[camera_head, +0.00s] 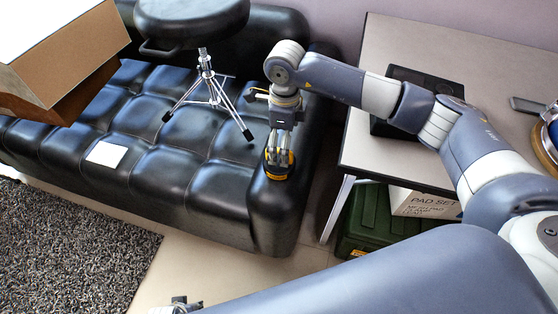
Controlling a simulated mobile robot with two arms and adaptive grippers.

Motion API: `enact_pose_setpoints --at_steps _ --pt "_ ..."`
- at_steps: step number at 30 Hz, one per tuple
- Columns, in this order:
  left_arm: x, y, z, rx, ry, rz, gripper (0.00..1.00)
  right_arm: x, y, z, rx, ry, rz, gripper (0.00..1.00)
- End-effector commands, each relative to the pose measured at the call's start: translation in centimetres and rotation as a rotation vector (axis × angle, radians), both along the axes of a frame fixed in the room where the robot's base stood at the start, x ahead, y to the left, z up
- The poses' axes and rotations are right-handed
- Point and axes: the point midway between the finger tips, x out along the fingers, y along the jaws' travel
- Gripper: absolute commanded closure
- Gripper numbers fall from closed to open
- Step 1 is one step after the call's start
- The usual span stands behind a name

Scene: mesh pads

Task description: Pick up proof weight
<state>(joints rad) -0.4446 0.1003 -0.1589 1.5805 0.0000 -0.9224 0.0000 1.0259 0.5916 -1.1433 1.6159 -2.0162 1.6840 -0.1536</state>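A small black and yellow piece (278,172), which may be the proof weight, is on the front top of the black sofa's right arm. My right gripper (279,158) points down directly over it, with its silver fingers reaching down to it. The fingers overlap the piece, and I cannot tell whether they are closed on it. My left gripper (179,304) shows only in part at the bottom edge, over the floor and apart from the sofa; its finger state is unclear.
A stool with a tripod stand (208,80) and a white card (106,154) are on the sofa (200,190). A cardboard box (75,55) is at upper left. A table (450,50) stands right, with a green case (375,228) and pad-set box below. Floor at lower middle is clear.

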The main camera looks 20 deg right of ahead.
Motion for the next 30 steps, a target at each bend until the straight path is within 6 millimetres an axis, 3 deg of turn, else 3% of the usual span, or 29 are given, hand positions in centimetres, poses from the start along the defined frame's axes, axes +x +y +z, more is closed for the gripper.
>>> enact_pose_setpoints --at_steps 3,10,18,25,30 --pt "0.3 0.0 0.5 0.0 -0.004 0.001 0.7 -0.1 0.1 -1.9 0.001 0.003 0.001 0.0" --pt "0.5 0.0 0.9 -0.001 -0.007 0.001 0.7 -0.2 0.6 -3.7 0.003 0.003 0.002 0.0" --pt "1.0 -0.1 1.8 -0.001 -0.011 0.002 0.7 -0.3 1.3 -7.4 0.003 0.003 0.0 0.0" --pt "1.5 -0.1 2.5 -0.001 -0.02 0.003 0.7 -0.2 1.3 -7.6 0.004 0.0 0.001 0.0" --pt "1.2 -0.1 2.3 0.0 -0.013 0.003 0.7 -0.3 1.3 -7.6 0.004 0.0 0.001 0.36"
